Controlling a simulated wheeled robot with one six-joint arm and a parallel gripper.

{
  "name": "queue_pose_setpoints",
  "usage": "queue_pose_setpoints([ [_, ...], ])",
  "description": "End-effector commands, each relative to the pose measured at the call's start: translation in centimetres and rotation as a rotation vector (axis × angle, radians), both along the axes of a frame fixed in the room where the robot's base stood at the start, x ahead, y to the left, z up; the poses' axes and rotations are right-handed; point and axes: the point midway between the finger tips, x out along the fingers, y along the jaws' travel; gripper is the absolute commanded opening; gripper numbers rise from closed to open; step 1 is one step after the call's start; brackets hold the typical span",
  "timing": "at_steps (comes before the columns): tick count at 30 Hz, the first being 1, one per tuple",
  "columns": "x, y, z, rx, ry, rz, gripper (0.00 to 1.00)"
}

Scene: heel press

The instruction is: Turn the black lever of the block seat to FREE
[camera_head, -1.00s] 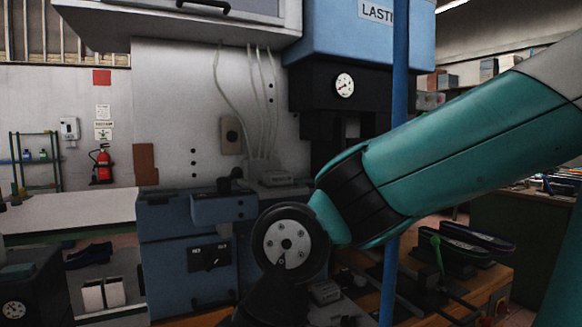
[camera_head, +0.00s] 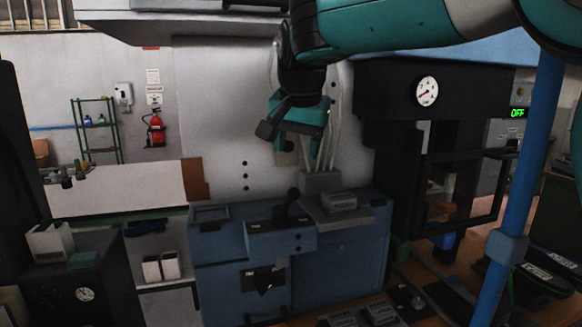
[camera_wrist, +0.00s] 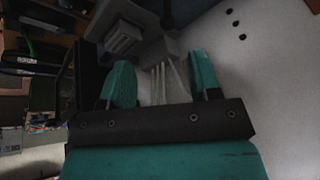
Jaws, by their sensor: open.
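A black lever (camera_head: 291,203) stands up, leaning slightly, on a small blue block (camera_head: 280,238) on top of the blue cabinet. Pale labels flank the lever on the block's front, too small to read. My gripper (camera_head: 300,125) is above and behind the lever in the picture, apart from it, in front of the pale panel. In the wrist view my gripper (camera_wrist: 162,82) has its two teal fingers spread, with nothing held between them. A dark upright shape at the top of that view may be the lever; I cannot tell.
A black knob (camera_head: 264,281) is on the blue cabinet (camera_head: 340,262) front. A grey box (camera_head: 339,201) and pale hoses (camera_head: 325,150) are right of the lever. A blue post (camera_head: 520,200) and black press housing (camera_head: 390,130) stand at the right.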

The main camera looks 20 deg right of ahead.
Motion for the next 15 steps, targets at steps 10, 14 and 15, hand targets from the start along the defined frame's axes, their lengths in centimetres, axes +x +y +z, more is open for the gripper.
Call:
queue_pose_setpoints([
  [10, 2.4, 0.0, -0.8, 0.024, -0.019, -0.101, 0.57],
  [14, 3.6, -0.3, -3.3, 0.024, -0.019, -0.100, 0.57],
  [15, 4.0, -0.3, -4.1, 0.024, -0.018, -0.099, 0.57],
])
